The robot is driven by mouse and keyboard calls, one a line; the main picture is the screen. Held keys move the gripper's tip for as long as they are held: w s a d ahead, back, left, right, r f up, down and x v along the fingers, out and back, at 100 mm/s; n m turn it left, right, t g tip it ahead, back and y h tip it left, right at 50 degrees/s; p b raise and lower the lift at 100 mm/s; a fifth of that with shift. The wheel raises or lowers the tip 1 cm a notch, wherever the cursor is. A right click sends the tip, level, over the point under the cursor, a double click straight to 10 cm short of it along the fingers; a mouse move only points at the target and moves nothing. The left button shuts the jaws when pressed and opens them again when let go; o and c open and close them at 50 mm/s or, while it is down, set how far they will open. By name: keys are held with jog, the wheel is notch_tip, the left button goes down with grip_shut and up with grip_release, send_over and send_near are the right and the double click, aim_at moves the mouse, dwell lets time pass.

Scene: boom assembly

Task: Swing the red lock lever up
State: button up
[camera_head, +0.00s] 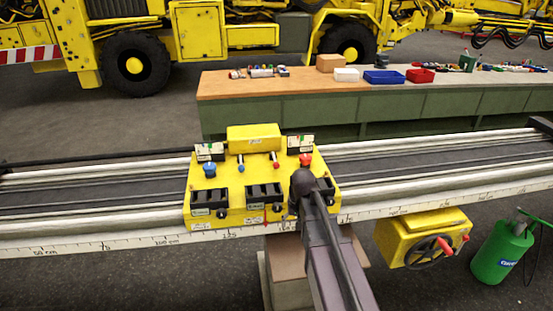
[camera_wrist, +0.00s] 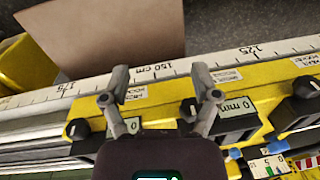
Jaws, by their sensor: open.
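A yellow carriage (camera_head: 232,212) sits on the long rail and carries several levers and counters. Red parts in the head view are a red-tipped small lever (camera_head: 275,160) and a red knob (camera_head: 305,159) on the carriage, and a red handle (camera_head: 445,246) on a yellow handwheel box (camera_head: 420,232) below the rail. I cannot tell for sure which is the lock lever. My gripper (camera_wrist: 162,90) is open, its fingers apart over the carriage's front edge (camera_wrist: 150,95) beside the scale. Nothing is held. In the head view my arm hides the carriage's front right corner.
A white scale strip (camera_head: 130,241) runs along the rail's front. A green canister (camera_head: 502,250) stands at the right. A workbench (camera_head: 300,85) with boxes and small parts stands behind, and yellow vehicles stand beyond. A brown panel (camera_wrist: 110,35) shows in the wrist view.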

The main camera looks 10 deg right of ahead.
aim_at(277, 163)
jog(key=w+d+r+m+y+p, duration=0.1)
jog(key=w+r+p, duration=0.2)
jog(key=w, duration=0.7)
jog(key=w+d+r+m+t+y+p, duration=0.1)
jog(key=w+r+p, duration=0.3)
jog(key=w, duration=0.7)
jog(key=w+d+r+m+p, duration=0.2)
jog(key=w+r, duration=0.4)
jog(key=w, duration=0.4)
jog(key=shift+w+d+r+t+y+p, duration=0.3)
jog(key=shift+d+y+p, duration=0.15)
jog(key=shift+p, duration=0.45)
jog(key=shift+a+f, duration=0.1)
jog(key=shift+f, duration=0.2)
jog(key=b+x, duration=1.2)
jog(key=x, duration=0.1)
jog(key=shift+f+b, duration=0.15)
jog(key=shift+b, duration=0.25)
grip_shut()
